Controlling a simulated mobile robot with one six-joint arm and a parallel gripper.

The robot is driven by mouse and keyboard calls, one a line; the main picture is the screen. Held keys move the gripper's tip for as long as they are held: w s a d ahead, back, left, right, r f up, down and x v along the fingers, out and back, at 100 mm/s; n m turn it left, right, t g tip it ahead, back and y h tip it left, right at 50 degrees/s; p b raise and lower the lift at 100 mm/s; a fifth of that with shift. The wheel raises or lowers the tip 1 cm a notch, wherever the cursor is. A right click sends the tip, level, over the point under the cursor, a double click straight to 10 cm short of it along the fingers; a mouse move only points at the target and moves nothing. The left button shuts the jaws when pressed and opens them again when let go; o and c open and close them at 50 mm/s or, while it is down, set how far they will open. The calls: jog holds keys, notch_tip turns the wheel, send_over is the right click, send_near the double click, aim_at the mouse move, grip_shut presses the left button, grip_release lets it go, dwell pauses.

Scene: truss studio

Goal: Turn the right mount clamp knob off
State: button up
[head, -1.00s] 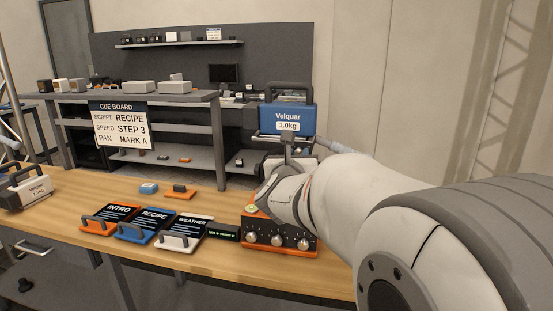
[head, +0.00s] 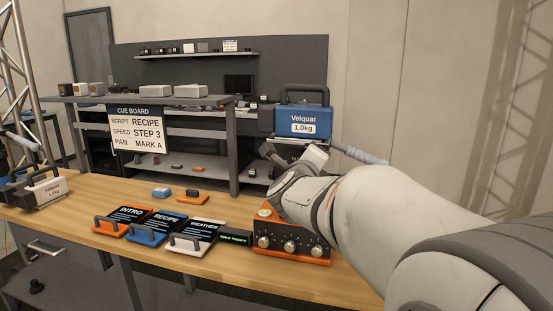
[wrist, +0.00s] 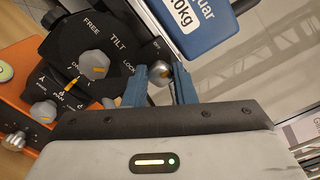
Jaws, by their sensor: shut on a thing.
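The right mount clamp knob (wrist: 158,73) is a small grey knob with an orange mark, beside the black tilt dial plate. My gripper (wrist: 160,80) has its two blue fingers either side of it and is shut on it. In the head view my wrist hides the fingers and the knob.
Left of the fingers is a larger tilt knob (wrist: 93,65) marked FREE and LOCK. An orange-based control box (head: 292,246) with several knobs stands on the wooden bench below my wrist. Caption plates (head: 157,228) lie to its left. A cue board (head: 138,130) hangs behind.

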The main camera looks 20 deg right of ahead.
jog(key=n+p, duration=0.1)
jog(key=n, duration=0.5)
jog(key=shift+f, duration=0.2)
jog(key=shift+n, duration=0.3)
jog(key=o, duration=1)
jog(key=shift+s+a+r, duration=0.1)
jog(key=v, duration=0.7)
jog(key=shift+s+a+p, duration=0.15)
jog(key=shift+s+p, duration=0.1)
jog(key=shift+p, duration=0.1)
